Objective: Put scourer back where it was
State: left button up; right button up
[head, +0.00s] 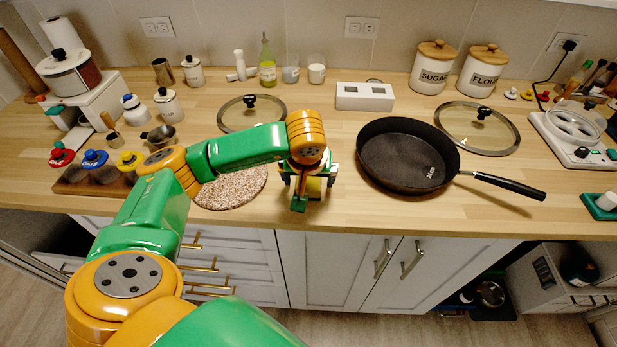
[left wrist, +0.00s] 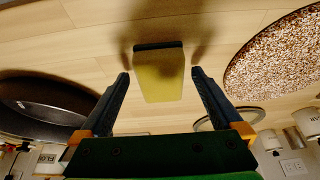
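The scourer (left wrist: 160,75) is a yellow block with a dark green layer along one edge. In the left wrist view it lies between the fingertips of my left gripper (left wrist: 160,80), with a visible gap on each side. The gripper is open around it and not closed on it. In the head view my left gripper (head: 308,188) points down at the counter's front part, between the round speckled mat and the frying pan. It hides most of the scourer there; only a bit of yellow shows. I cannot tell whether the scourer touches the counter. My right gripper is not in view.
The black frying pan (head: 405,158) is right of the gripper, its handle pointing right. The speckled mat (head: 232,188) is left. A glass lid (head: 250,113) and a white box (head: 365,96) stand behind. A green tray (head: 601,206) sits at the far right edge.

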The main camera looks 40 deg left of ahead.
pick_arm(q)
jog(key=shift+r, duration=0.35)
jog(key=v, duration=0.5)
jog(key=shift+d+r, duration=0.15)
jog(key=shift+r, duration=0.15)
jog(key=p+v, duration=0.2)
jog(key=v, duration=0.4)
jog(key=shift+s, duration=0.1)
